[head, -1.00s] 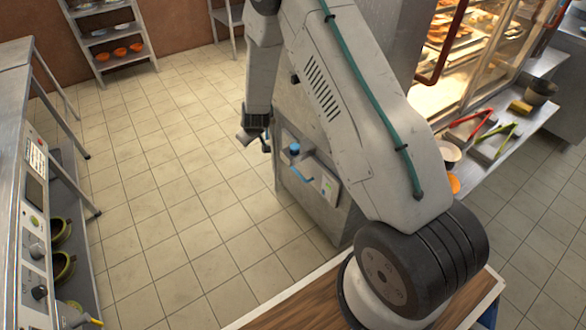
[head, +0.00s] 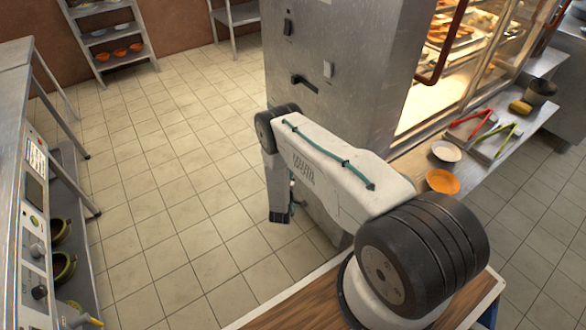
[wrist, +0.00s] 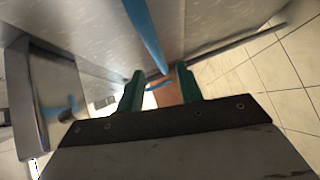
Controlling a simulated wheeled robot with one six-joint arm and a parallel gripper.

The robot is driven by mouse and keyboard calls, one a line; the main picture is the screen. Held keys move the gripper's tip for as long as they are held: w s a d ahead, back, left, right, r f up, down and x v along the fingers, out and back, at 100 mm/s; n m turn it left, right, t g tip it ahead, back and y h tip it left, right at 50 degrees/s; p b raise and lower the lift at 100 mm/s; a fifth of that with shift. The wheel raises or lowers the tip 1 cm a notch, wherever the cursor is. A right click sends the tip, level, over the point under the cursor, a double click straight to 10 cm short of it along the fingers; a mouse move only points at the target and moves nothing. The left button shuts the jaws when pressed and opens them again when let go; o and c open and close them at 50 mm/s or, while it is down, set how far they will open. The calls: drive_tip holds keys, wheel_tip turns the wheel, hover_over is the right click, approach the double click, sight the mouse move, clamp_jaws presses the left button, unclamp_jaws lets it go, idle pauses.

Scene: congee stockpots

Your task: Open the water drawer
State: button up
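My gripper (wrist: 159,88) shows in the wrist view with its two green fingers apart. A small blue piece, which may be the water drawer's handle, shows between the fingertips; I cannot tell if they touch it. A long blue strip (wrist: 145,35) runs down from the top of that view towards the fingertips, along a pale metal face. In the head view my arm hides the drawer front, and my gripper is mostly hidden low beside the steel cabinet (head: 335,85).
A steel counter with control knobs (head: 37,250) stands at the left. A lit food display (head: 450,75) and a shelf with an orange bowl (head: 442,181) and a white bowl (head: 446,151) stand at the right. The tiled floor (head: 180,200) left of the cabinet is clear.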

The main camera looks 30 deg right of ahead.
drive_tip(key=x, duration=0.7)
clamp_jaws()
